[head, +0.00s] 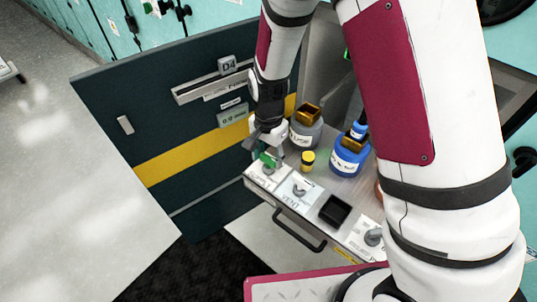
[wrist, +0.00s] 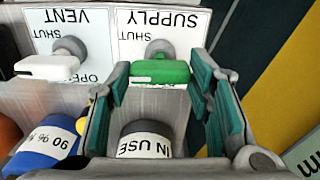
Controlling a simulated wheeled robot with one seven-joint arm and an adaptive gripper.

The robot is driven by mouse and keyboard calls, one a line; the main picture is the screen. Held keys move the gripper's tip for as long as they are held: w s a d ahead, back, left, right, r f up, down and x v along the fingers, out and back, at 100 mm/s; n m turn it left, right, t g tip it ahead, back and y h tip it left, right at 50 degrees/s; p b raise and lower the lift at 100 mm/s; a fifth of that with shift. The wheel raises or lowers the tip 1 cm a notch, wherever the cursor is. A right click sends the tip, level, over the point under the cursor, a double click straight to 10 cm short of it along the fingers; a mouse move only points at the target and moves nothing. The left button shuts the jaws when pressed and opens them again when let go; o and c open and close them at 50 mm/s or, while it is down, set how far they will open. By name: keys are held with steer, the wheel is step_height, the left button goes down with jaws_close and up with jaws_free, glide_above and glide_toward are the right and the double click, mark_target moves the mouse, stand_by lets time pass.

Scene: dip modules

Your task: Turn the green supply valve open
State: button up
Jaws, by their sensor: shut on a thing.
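The green supply valve handle (wrist: 160,72) sits below its round grey hub on the white SUPPLY plate (wrist: 165,22), which reads upside down in the wrist view. My gripper (wrist: 161,80) has one teal-padded finger at each end of the handle and is shut on it. The word SHUT shows on the plate; any OPEN mark there is hidden. In the head view, a bit of the green handle (head: 267,160) shows under my gripper (head: 263,147) at the bench's left corner. My fingers partly hide it.
The white-handled VENT valve (head: 300,187) is right beside it. Behind stand a grey IN USE bottle (head: 305,133), a small yellow-black item (head: 308,161) and a blue bottle (head: 348,157). A dark panel (head: 150,125) with a yellow stripe stands left. A black drawer handle (head: 298,232) juts out in front.

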mark_target(269, 157)
steer(key=n, duration=0.4)
steer(key=shift+n, duration=0.4)
steer(key=n, duration=0.9)
steer(key=shift+n, duration=1.8)
steer(key=o, duration=1.1)
steer(key=shift+o, duration=0.2)
steer(key=shift+r, duration=0.1)
step_height(269, 157, up, 12)
